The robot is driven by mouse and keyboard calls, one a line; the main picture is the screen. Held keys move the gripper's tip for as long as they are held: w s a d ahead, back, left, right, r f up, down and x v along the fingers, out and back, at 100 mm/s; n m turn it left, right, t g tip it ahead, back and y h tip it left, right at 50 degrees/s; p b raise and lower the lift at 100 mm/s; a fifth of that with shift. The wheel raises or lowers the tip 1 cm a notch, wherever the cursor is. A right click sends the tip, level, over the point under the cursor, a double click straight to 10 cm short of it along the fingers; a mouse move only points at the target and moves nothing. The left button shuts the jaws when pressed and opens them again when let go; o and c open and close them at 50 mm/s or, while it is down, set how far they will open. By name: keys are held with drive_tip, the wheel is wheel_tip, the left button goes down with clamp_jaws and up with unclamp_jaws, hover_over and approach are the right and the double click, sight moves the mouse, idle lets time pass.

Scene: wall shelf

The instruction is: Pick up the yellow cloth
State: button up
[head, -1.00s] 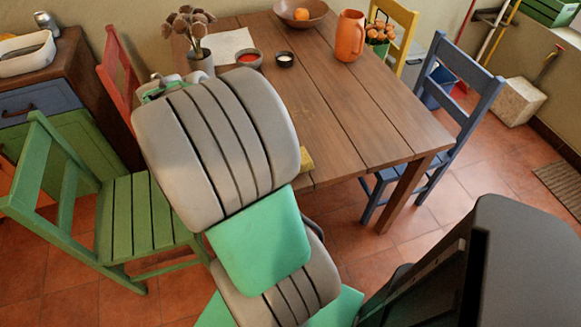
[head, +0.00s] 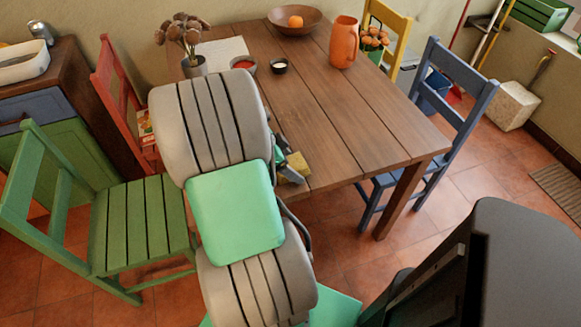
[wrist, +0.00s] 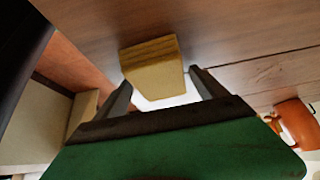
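The yellow cloth (head: 298,163) looks like a small folded block at the near edge of the wooden table (head: 340,110), partly hidden behind my gripper (head: 284,165) in the head view. In the wrist view, the cloth (wrist: 152,72) lies on the table, its near end in the space between the tips of my gripper (wrist: 160,78). The fingers are spread, with a gap visible on each side of the cloth. My arm hides the table's near left part in the head view.
An orange jug (head: 343,42), a fruit bowl (head: 296,20), small bowls (head: 279,66) and a flower vase (head: 192,64) stand farther back on the table. A green chair (head: 140,220) is at left, a blue chair (head: 452,95) at right. The tabletop right of the cloth is clear.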

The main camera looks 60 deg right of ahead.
sight(297, 162)
drive_tip(key=c, duration=1.2)
drive_tip(key=shift+o, duration=0.2)
drive_tip(key=shift+r, duration=0.1)
drive_tip(key=shift+r, duration=0.3)
wheel_tip(297, 162, up, 2)
drive_tip(key=shift+r, duration=0.2)
drive_tip(key=w+a+r+p, duration=0.1)
drive_tip(key=w+a+r, duration=0.8)
drive_tip(key=w+r, duration=0.1)
drive_tip(key=shift+w, duration=0.45)
